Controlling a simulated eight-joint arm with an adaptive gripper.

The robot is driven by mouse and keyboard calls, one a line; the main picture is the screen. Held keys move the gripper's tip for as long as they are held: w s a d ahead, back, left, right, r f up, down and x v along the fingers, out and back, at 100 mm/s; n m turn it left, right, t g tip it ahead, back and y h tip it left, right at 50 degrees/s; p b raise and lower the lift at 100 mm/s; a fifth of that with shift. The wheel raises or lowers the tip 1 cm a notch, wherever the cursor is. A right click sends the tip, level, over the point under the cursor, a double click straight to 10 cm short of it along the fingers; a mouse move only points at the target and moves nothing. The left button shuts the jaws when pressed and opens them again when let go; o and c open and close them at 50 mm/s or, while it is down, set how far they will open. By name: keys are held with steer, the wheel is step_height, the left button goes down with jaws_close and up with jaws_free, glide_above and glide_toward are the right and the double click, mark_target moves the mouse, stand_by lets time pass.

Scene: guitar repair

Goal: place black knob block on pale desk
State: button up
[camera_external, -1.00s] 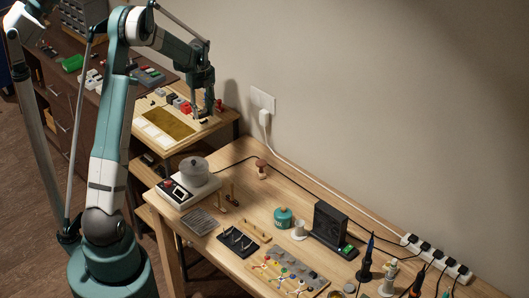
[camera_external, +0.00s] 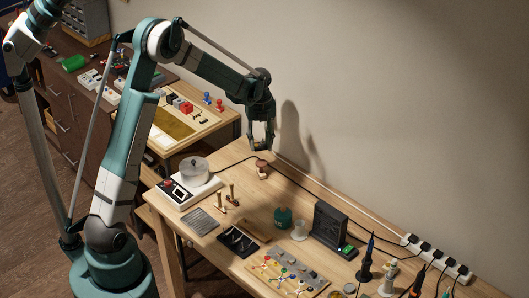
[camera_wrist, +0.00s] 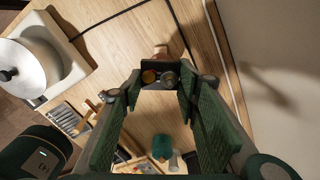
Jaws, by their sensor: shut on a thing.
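My gripper (camera_external: 262,146) hangs over the far edge of the pale wooden desk (camera_external: 262,190), near a small brown mushroom-shaped object. In the wrist view my gripper (camera_wrist: 160,80) is shut on the black knob block (camera_wrist: 160,64). The block is small and dark, with a gold round knob and a grey round knob on the side facing the camera. It sits between the fingertips, with the desk surface seen beyond it. In the outside view the block is too small and dark to make out clearly.
A scale-like device with a round pan (camera_external: 190,180) stands at the desk's left. A teal canister (camera_external: 283,217), a black upright case (camera_external: 330,225) and a board of knobs (camera_external: 288,272) stand to the right. A cable crosses the desk. A lower bench (camera_external: 215,130) lies behind left.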

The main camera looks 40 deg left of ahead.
steer(key=s+d+f+m+b, duration=0.1)
steer(key=d, duration=0.9)
steer(key=s+d+f+m+b, duration=0.1)
steer(key=d+f+m, duration=0.1)
steer(key=d, duration=0.9)
steer(key=shift+s+f, duration=0.25)
steer(key=shift+f, duration=0.1)
steer(key=b, duration=0.1)
glide_above(293, 202)
steer(key=shift+f, duration=3.05)
steer(key=shift+f+b, duration=0.35)
steer(key=shift+f, duration=1.5)
steer(key=shift+f, duration=0.15)
